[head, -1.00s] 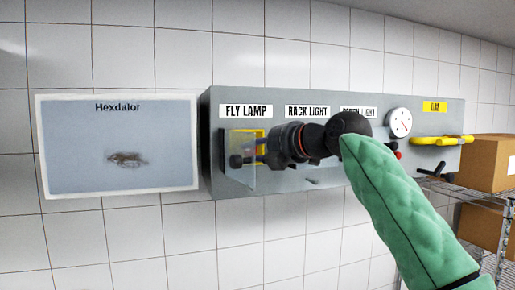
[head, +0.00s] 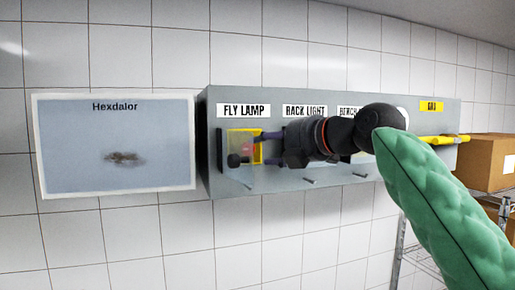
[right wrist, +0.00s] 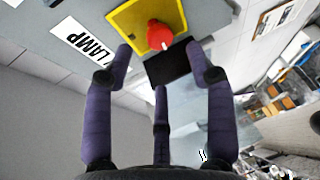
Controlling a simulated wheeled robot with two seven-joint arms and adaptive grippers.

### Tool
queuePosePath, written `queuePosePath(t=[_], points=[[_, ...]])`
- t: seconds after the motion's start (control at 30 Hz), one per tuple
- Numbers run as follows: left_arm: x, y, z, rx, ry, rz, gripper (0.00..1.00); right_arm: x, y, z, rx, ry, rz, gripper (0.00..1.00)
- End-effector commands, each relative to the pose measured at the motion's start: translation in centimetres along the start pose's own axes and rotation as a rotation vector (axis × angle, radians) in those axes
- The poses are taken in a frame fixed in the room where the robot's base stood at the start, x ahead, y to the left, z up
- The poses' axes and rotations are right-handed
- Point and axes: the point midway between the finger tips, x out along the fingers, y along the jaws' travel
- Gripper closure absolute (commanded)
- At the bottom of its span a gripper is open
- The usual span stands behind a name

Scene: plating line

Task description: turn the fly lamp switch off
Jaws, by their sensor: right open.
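The fly lamp switch is a red knob (right wrist: 158,37) on a yellow plate (right wrist: 128,20) in the right wrist view. In the head view the yellow plate (head: 257,148) sits under the FLY LAMP label (head: 244,110), partly behind a see-through pane (head: 240,146). My right gripper (head: 262,148) is open and empty, its purple fingers pointing left at the plate. In the right wrist view its fingertips (right wrist: 159,52) are apart on both sides of the red knob; I cannot tell whether they touch it. My left gripper is not in view.
The grey wall box (head: 300,180) also carries RACK LIGHT (head: 305,111), partly hidden BENCH LIGHT and GAS labels, with a yellow handle (head: 440,140) at right. A framed Hexdalor picture (head: 115,145) hangs to the left. Cardboard boxes (head: 485,160) stand on a rack at right.

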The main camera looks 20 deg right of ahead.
Motion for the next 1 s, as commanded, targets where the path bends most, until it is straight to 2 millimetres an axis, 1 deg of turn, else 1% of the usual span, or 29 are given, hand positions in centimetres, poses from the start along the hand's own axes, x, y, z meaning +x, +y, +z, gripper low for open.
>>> queuePosePath(t=[0.03, 0.2, 0.4, 0.53, 1.0], points=[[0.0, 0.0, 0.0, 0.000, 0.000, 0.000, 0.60, -1.2, 0.1, 0.0, 0.000, -0.001, 0.002, 0.44], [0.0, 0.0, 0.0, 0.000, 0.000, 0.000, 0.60, -4.1, 0.0, 0.0, 0.000, 0.000, 0.000, 0.44], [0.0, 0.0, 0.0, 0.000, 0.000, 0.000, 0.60, -6.0, 0.0, -0.1, 0.000, 0.001, -0.001, 0.44], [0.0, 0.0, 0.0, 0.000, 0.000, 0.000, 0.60, -6.3, -0.1, -0.1, 0.000, 0.001, -0.002, 0.44], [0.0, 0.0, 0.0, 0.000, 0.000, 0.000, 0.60, -6.3, 0.0, -0.1, 0.000, 0.001, -0.001, 0.44]])
